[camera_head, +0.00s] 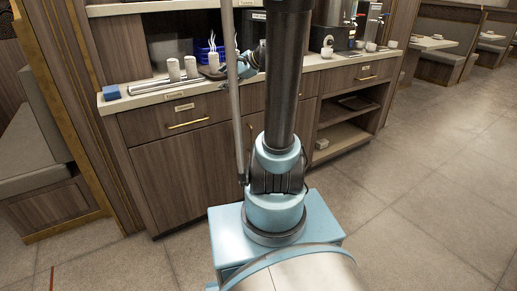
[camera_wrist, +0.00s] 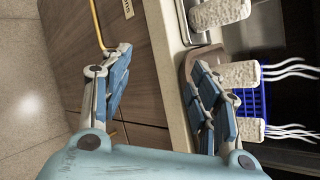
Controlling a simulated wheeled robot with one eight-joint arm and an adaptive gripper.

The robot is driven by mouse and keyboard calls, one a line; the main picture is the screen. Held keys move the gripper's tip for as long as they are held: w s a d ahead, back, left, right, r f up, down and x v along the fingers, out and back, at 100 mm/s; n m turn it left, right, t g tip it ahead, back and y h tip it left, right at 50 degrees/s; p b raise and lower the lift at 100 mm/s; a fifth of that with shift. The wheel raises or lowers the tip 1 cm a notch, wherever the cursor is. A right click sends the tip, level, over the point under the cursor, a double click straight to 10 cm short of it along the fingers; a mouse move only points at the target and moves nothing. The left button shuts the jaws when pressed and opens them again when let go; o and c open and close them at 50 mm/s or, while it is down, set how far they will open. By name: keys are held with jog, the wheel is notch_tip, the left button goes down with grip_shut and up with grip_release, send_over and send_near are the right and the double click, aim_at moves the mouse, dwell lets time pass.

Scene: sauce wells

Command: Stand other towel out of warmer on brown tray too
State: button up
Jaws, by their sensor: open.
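A brown tray (camera_wrist: 187,66) lies on the counter, and it also shows in the head view (camera_head: 211,73). A white rolled towel (camera_wrist: 239,74) stands upright over it with steam rising. Another steaming white towel (camera_wrist: 251,130) is beside it, partly hidden by my gripper; I cannot tell what it stands on. A blue mesh rack (camera_wrist: 262,103), perhaps the warmer's, shows behind these towels. My gripper (camera_wrist: 162,75) is open, its fingers wide apart with nothing between them. One finger is close to the tray's edge. In the head view my gripper (camera_head: 248,68) is partly hidden by my arm.
Two white rolls (camera_head: 182,68) stand left of the tray; one shows in the wrist view (camera_wrist: 220,12). A long metal tray (camera_head: 150,87) lies along the counter's left front. Drawer handles (camera_head: 188,123) stick out below. Dispensers and cups (camera_head: 371,47) stand farther right.

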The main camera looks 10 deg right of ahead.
jog(key=s+a+f+n+g+h, duration=0.15)
jog(key=s+f+n, duration=0.25)
jog(key=s, duration=0.4)
jog(key=s+f+n+g+h, duration=0.2)
jog(key=s+f+n, duration=0.15)
jog(key=s, duration=0.35)
jog(key=s+d+f+n+h, duration=0.1)
jog(key=s+d+f+n, duration=0.1)
jog(key=s, duration=0.3)
jog(key=s+d+f+n+g+h, duration=0.1)
jog(key=s+d+f+n+h, duration=0.1)
jog(key=s+d+f+n, duration=0.1)
jog(key=s+d+f+n+g+h, duration=0.1)
jog(key=s+d+f+n+h, duration=0.1)
jog(key=s, duration=0.5)
jog(key=f+n, duration=0.1)
jog(key=n, duration=0.1)
jog(key=shift+d+n, duration=0.2)
jog(key=shift+n, duration=0.15)
jog(key=shift+s+f, duration=0.1)
jog(key=shift+w+f, duration=0.2)
jog(key=shift+w, duration=0.25)
